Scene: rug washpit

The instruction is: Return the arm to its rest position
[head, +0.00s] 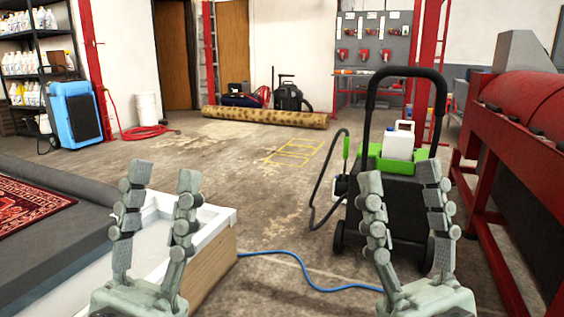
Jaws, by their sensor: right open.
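My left gripper (163,180) is raised at the lower left of the head view. Its two grey fingers stand upright and apart with nothing between them, so it is open. It shows in front of a white-rimmed basin (222,222) with a wooden side. My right gripper (401,178) is raised at the lower right. Its fingers are also upright and apart, open and empty. It shows in front of a black and green cleaning machine (404,160) that carries a white jug (399,143). The arm links below both grippers are out of view.
A red-framed machine (520,140) stands along the right side. A grey platform (60,245) with a patterned red rug (25,205) lies at left. A blue hose (290,258) crosses the floor between my grippers. A rolled rug (265,117) lies farther back, with open floor before it.

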